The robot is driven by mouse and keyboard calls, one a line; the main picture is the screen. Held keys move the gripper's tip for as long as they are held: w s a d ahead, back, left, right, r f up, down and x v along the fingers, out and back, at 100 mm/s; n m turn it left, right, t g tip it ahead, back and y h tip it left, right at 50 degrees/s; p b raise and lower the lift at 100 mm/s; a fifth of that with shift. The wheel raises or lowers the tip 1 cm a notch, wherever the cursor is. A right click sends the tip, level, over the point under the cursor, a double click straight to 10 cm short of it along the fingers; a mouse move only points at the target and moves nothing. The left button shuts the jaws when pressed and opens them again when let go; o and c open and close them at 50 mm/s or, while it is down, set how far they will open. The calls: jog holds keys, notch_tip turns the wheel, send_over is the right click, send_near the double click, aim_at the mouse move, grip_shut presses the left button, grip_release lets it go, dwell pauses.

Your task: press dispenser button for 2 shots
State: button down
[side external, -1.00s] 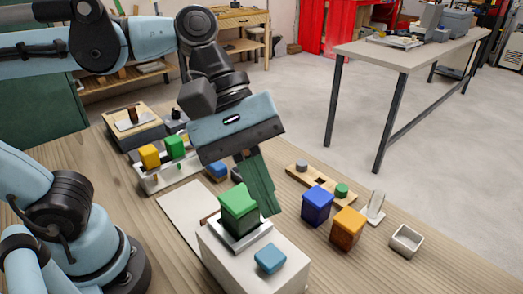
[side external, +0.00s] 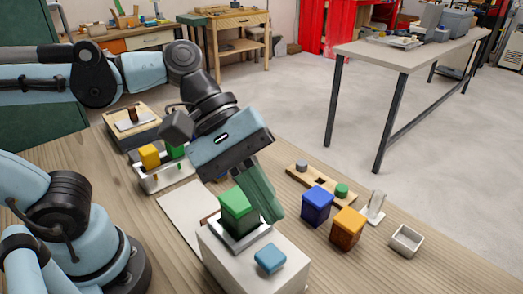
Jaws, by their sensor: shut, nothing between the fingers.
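The dispenser is a white box (side external: 240,269) at the front of the table. A light blue button (side external: 270,259) sits on its top, towards the near right. A dark container with a green lid (side external: 237,203) stands in a pale holder on the same box. My gripper (side external: 275,218) has dark green fingers, shut and empty. They point down, just right of the green-lidded container and, in the picture, above the blue button. The tips look apart from the button; their exact height over the box is hard to tell.
A blue container (side external: 318,205) and an orange one (side external: 347,229) stand right of my fingers. A wooden board with holes (side external: 313,180), a clear stand (side external: 376,207) and a small open tray (side external: 406,241) lie beyond. A rack with a yellow block (side external: 149,156) is behind left. The near right table is clear.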

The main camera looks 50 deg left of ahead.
aim_at(263, 253)
jog(key=shift+f, duration=3.3)
jog(key=shift+f, duration=0.2)
jog(key=shift+f, duration=0.25)
jog(key=shift+f, duration=0.95)
dwell(0.9)
jog(key=shift+a, duration=0.15)
jog(key=shift+s+a, duration=0.2)
jog(key=shift+a, duration=0.65)
jog(key=shift+r, duration=0.1)
jog(key=shift+w+d+r, duration=0.1)
jog(key=shift+r, duration=2.5)
